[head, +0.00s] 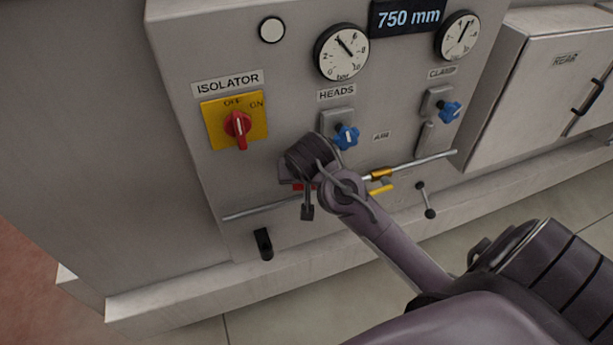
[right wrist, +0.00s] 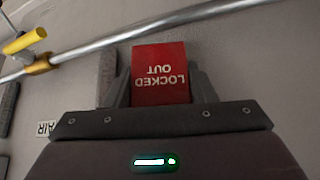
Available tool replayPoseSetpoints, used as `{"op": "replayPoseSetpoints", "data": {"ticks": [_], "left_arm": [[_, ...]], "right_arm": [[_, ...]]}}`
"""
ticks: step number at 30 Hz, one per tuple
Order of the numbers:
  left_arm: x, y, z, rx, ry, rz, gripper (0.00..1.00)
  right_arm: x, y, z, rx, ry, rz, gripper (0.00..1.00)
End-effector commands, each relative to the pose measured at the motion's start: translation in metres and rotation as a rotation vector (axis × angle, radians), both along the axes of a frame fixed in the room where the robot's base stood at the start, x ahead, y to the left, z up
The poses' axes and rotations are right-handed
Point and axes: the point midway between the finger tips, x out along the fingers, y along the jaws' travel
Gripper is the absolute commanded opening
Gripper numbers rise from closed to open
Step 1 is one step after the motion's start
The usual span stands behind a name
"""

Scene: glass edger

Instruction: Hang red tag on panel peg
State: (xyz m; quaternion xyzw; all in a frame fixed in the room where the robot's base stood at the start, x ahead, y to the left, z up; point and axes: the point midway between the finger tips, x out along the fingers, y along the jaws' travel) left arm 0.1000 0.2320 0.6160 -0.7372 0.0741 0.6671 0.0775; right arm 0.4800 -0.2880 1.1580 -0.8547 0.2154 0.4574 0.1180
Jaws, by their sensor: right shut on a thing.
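The red tag (right wrist: 160,75), lettered "LOCKED OUT", shows upside down in the right wrist view, between the fingers of my right gripper (right wrist: 160,98). The gripper is shut on it. In the head view my right gripper (head: 298,184) is in front of the grey panel (head: 205,180), below the isolator and near the pipe. Only a small red edge of the tag shows there; my wrist hides the rest. A short black peg-like fitting (head: 263,243) sticks out low on the panel, below and left of the gripper, apart from it. My left gripper is not in view.
A metal pipe (head: 433,161) with a brass valve and yellow lever (head: 381,188) crosses the panel. The red isolator knob (head: 237,127), blue knobs (head: 346,136) (head: 449,111) and gauges are above. A black-ended lever (head: 425,198) is at right. A ledge (head: 160,300) runs below.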

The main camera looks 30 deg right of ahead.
Motion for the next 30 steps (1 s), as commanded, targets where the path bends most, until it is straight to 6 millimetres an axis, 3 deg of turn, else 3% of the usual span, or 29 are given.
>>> {"op": "replayPoseSetpoints", "data": {"ticks": [12,13,18,30], "left_arm": [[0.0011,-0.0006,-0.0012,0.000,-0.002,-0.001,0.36],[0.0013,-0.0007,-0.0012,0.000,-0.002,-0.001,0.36],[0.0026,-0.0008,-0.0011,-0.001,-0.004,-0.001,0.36],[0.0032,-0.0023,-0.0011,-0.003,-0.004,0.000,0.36]], "right_arm": [[0.0001,-0.0012,-0.0061,-0.001,0.007,-0.003,0.28],[0.0001,-0.0012,-0.0061,-0.001,0.007,-0.003,0.52],[0.0003,-0.0009,-0.0061,-0.001,0.006,-0.001,0.74],[0.0006,0.0006,-0.0061,0.000,0.006,0.002,0.76]]}}
